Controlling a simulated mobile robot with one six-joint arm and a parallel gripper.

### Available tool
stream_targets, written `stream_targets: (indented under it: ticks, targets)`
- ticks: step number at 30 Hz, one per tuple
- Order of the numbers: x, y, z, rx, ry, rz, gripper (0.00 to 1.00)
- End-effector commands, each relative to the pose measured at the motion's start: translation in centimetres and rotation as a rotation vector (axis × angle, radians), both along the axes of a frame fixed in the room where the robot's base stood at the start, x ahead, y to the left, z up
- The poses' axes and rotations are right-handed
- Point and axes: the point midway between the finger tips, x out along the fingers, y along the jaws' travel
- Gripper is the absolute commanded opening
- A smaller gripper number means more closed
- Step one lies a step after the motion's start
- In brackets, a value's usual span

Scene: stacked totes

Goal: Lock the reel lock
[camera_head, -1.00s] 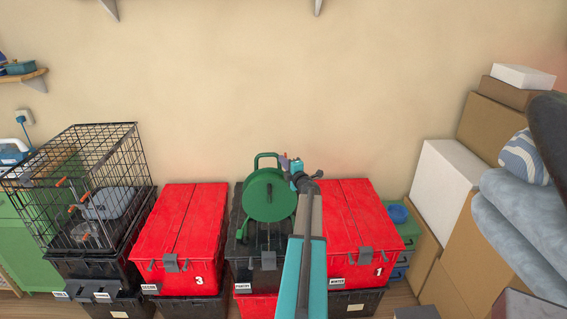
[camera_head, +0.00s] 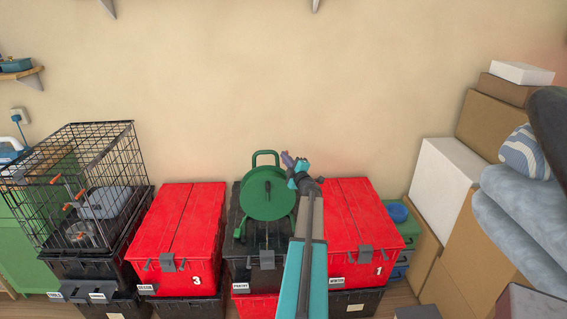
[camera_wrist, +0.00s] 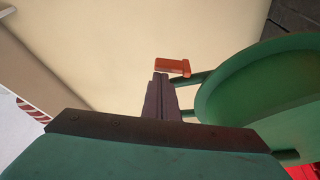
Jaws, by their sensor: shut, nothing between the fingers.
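The green reel (camera_head: 267,192) stands upright on the black tote between two red-lidded totes in the head view. Its green drum (camera_wrist: 270,95) fills the right of the wrist view. An orange-red lever-like piece (camera_wrist: 172,67) sits by the end of a green rod at the reel's side; it appears to be the reel lock. My gripper (camera_head: 287,156) is at the reel's upper right. In the wrist view its fingers (camera_wrist: 161,85) are shut and empty, with their tips just below the orange-red piece. I cannot tell whether they touch it.
The black tote (camera_head: 238,248) under the reel has red-lidded totes on its left (camera_head: 180,225) and right (camera_head: 362,222). A wire cage (camera_head: 85,185) stands on totes at far left. Cardboard boxes (camera_head: 465,225) and folded bedding (camera_head: 520,220) crowd the right. The wall behind is bare.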

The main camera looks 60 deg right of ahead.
Motion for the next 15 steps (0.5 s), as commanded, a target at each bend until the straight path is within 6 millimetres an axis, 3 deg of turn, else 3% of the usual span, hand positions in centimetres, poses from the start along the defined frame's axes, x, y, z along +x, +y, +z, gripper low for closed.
stream_targets:
  ticks: [12, 15]
  targets:
    - [-1.9, -1.3, -0.8, 0.222, -0.291, -0.008, 0.0]
    - [-1.4, -1.0, -0.3, 0.218, -0.283, -0.003, 0.0]
